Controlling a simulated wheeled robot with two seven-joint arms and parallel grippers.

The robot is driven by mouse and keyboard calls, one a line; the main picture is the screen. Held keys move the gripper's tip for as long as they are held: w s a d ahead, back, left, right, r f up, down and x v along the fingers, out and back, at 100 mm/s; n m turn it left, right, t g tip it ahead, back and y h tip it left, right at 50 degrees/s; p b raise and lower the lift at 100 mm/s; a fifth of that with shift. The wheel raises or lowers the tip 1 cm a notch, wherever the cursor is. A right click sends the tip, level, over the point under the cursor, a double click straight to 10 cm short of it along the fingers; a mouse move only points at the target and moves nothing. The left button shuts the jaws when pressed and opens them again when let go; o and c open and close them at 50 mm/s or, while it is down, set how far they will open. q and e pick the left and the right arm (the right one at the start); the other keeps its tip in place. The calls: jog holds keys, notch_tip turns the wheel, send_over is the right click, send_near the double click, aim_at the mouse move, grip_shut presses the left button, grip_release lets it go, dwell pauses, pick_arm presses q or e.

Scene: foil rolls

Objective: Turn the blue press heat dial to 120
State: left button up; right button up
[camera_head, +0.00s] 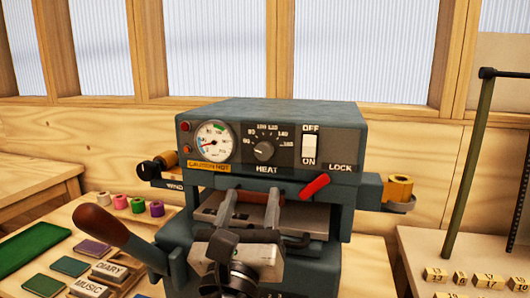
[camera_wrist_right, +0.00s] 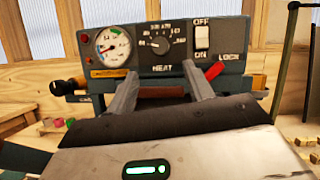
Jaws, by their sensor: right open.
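The blue press (camera_head: 315,113) stands in the middle, its dark front panel facing me. The black heat dial (camera_head: 263,150) sits above the word HEAT, with a scale of numbers around it; it also shows in the right wrist view (camera_wrist_right: 157,45). Its white mark seems to point left, towards the low end, but is too small to read surely. My right gripper (camera_head: 250,198) is open and empty, below and in front of the dial, apart from it. In the right wrist view its two fingers (camera_wrist_right: 161,82) stand apart, below the dial. My left gripper is not in view.
A round gauge (camera_head: 213,141) is left of the dial; a white OFF/ON switch (camera_head: 310,146) and red lock lever (camera_head: 315,186) are right. A brown-handled lever (camera_head: 105,226) sticks out left. Side tables hold foil rolls (camera_head: 138,206) and small wooden blocks (camera_head: 462,281).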

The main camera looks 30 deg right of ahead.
aim_at(263, 155)
jog(key=p+x, duration=0.2)
jog(key=x, duration=0.9)
jog(key=shift+f, duration=0.1)
jog(key=c, duration=1)
